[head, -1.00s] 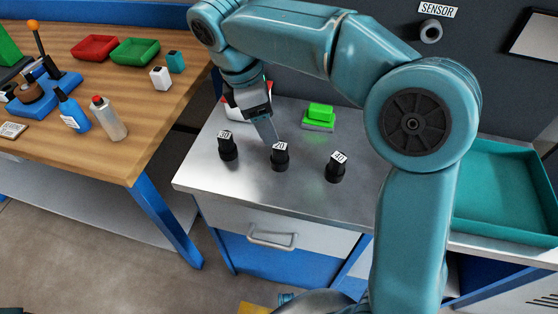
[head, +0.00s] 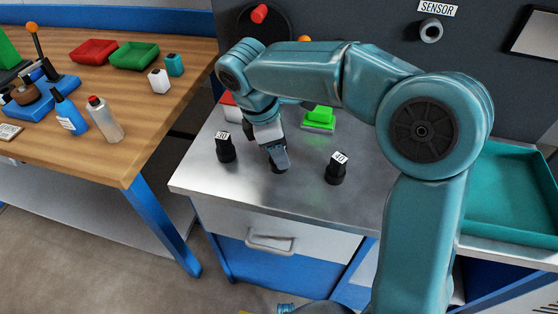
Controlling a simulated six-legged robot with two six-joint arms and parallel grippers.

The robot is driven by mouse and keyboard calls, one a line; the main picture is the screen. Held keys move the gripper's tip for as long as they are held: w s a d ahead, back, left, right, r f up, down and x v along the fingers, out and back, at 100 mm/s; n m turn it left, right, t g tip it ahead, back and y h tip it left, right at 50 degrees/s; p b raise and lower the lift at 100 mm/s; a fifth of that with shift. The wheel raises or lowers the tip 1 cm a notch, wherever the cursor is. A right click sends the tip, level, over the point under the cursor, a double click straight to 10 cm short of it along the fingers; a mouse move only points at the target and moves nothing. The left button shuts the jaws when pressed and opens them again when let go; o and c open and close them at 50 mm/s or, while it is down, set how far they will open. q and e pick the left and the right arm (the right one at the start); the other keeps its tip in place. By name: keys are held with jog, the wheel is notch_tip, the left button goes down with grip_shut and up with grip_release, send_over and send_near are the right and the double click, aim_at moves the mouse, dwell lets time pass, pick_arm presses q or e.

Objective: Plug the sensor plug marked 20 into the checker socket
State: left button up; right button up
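Three black plugs with white tags stand in a row on the metal bench top. The left plug (head: 226,150) has a tag that seems to read 30, and the right plug (head: 336,170) seems to read 40. The middle plug, tagged 20 a second ago, is mostly hidden; only its dark base (head: 279,169) shows below my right gripper (head: 278,160). The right gripper points down over this plug, and its finger gap is hidden. A round grey socket (head: 431,31) is on the dark wall panel under a SENSOR sign (head: 439,9). My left gripper is out of view.
A green block on a pad (head: 319,119) lies behind the plugs. A teal tray (head: 510,222) is at the right. A wooden table (head: 140,107) with bottles and bins stands at the left. The bench front is clear.

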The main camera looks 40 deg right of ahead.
jog(key=c, duration=0.6)
jog(key=shift+c, duration=0.2)
jog(key=shift+r, duration=0.1)
notch_tip(320, 180, up, 20)
jog(key=p, duration=0.6)
